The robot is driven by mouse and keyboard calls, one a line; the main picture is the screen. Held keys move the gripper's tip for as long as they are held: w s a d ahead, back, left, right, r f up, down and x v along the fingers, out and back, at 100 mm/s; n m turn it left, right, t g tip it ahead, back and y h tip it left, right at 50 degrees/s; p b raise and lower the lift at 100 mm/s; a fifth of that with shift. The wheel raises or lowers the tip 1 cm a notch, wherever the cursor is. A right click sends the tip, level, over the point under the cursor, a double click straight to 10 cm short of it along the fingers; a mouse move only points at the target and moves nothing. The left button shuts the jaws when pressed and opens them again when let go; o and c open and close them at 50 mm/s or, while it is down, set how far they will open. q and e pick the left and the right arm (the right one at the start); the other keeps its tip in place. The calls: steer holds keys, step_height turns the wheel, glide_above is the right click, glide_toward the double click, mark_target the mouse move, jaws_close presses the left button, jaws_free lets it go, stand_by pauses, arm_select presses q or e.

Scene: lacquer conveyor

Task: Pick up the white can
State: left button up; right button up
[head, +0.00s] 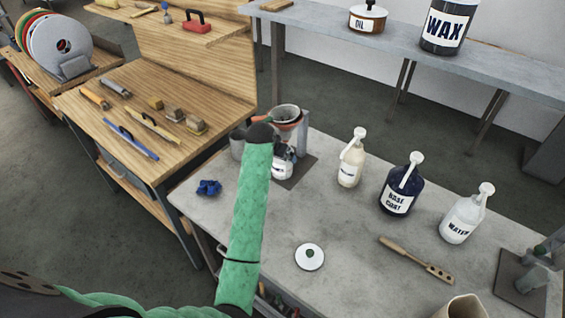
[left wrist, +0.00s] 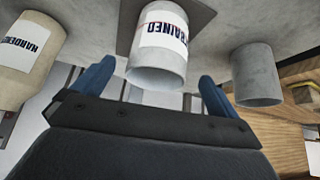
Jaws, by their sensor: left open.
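The white can (head: 283,168) stands on the dark plate of a stand on the grey table, below a strainer funnel (head: 286,115). My arm hides part of it in the head view. In the left wrist view the white can (left wrist: 158,60) shows a label ending in "RAINED". My left gripper (left wrist: 153,84) is open, with its blue fingers spread to either side of the can's image. I cannot tell whether the can is between the fingers or just beyond them. In the head view the left fingers are hidden. My right gripper is not in view.
A grey cup (left wrist: 258,78) stands close beside the can. On the other side is the cream pump bottle (head: 350,165), labelled hardener in the wrist view. A base coat bottle (head: 402,190), a water bottle (head: 464,215), a round lid (head: 309,257) and a blue crumpled cloth (head: 208,187) share the table.

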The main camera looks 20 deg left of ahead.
arm_select(q)
steer(key=p+x, duration=0.3)
steer(key=shift+w+d+f, duration=0.1)
steer(key=shift+d+f, duration=0.1)
steer(key=shift+f, duration=0.1)
steer(key=shift+w+f, duration=0.25)
steer(key=shift+f, duration=0.35)
steer(key=shift+w+f, duration=0.1)
steer(key=shift+f, duration=0.15)
steer(key=c, duration=1)
steer(key=shift+c, duration=1.3)
